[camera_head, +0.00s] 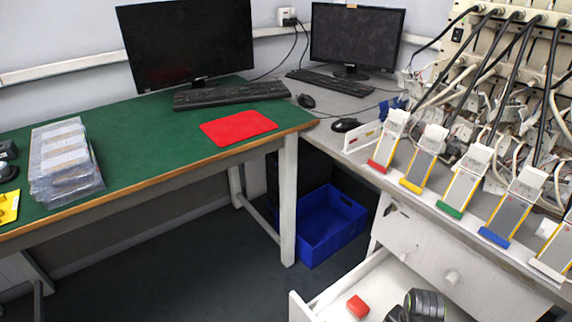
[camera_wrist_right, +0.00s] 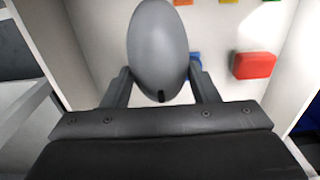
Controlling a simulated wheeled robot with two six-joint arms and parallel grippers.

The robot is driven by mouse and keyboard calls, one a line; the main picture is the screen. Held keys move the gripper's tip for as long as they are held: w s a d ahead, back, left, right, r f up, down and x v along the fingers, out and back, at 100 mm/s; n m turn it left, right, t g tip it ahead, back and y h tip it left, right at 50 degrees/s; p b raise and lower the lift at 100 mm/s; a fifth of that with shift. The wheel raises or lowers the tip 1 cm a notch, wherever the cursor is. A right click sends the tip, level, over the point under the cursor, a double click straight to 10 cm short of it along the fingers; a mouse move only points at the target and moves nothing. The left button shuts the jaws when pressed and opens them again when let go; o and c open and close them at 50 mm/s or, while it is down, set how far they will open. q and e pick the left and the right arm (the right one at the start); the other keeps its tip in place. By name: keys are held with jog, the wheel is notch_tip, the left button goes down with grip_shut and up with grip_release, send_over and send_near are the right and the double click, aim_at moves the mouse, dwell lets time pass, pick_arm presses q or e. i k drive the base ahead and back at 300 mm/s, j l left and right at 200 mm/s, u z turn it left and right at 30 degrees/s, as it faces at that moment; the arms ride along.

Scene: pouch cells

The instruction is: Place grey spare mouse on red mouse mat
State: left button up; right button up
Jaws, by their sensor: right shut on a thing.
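The grey spare mouse (camera_wrist_right: 157,45) is held between the two fingers of my right gripper (camera_wrist_right: 160,84) in the right wrist view. Below it lies the pale floor of an open drawer. In the head view my dark right gripper (camera_head: 418,305) shows at the bottom edge, over the open white drawer (camera_head: 335,288); I cannot make out the grey mouse there. The red mouse mat (camera_head: 238,127) lies flat and bare on the green desk (camera_head: 140,142), near its right front edge. My left gripper is not in view.
A red block (camera_head: 358,307) lies in the drawer. A black keyboard (camera_head: 230,95) and monitor (camera_head: 190,45) stand behind the mat. Black mice (camera_head: 345,125) lie on the grey desk. Pouch cells in coloured holders (camera_head: 423,158) line the right bench. A blue crate (camera_head: 325,222) stands below.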

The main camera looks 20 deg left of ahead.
aim_at(247, 123)
jog(key=i+j+u, duration=0.2)
jog(key=i+j, duration=0.5)
